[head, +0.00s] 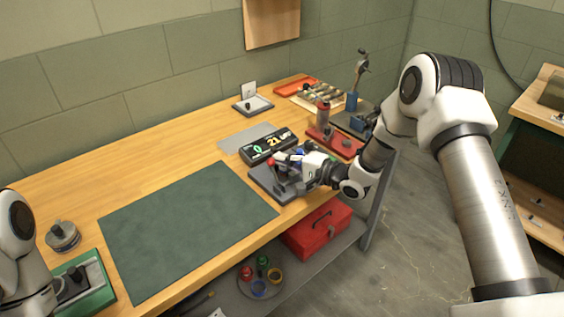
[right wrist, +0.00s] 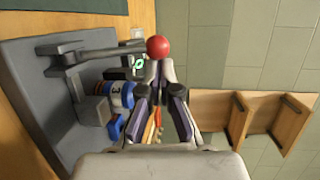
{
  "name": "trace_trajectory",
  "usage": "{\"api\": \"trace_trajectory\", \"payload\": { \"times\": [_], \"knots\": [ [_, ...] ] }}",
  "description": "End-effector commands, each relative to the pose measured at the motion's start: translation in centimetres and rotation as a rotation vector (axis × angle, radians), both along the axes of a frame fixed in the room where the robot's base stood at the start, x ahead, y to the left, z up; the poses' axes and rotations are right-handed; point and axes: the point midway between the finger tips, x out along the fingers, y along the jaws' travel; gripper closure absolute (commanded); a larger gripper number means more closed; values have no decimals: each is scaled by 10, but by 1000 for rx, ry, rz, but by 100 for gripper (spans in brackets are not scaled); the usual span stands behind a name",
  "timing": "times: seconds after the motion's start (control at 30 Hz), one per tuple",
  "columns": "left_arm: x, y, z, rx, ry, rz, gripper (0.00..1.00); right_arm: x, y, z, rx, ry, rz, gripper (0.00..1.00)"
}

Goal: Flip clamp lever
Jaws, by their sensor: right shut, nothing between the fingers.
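The clamp is a grey fixture on a dark base plate (head: 262,181) near the table's front edge. Its lever (right wrist: 92,55) is a dark bar ending in a red ball knob (right wrist: 158,46); the knob also shows in the head view (head: 271,162). A blue and white cylinder marked 3 (right wrist: 118,95) sits in the clamp. My right gripper (head: 284,158) is shut and empty, reaching in from the right. In the right wrist view its fingertips (right wrist: 160,70) are right at the knob; I cannot tell whether they touch it. My left gripper is not in view.
A display box (head: 268,145) reading 21 stands behind the clamp. A red-based fixture (head: 335,140) is to the right. A dark green mat (head: 185,230) lies clear on the left. A red toolbox (head: 317,228) sits on the shelf below.

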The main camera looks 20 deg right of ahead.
Motion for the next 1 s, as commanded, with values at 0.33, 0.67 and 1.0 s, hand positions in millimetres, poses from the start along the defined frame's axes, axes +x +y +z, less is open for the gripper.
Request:
{"api": "trace_trajectory", "payload": {
  "times": [0.33,0.67,1.0],
  "knots": [
    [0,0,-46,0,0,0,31,-15,-5,-7,70,-194,2,100],
    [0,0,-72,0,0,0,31,-30,-10,-3,121,-331,0,100],
    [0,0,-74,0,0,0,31,-42,-14,-7,120,-328,2,100]
  ]
}}
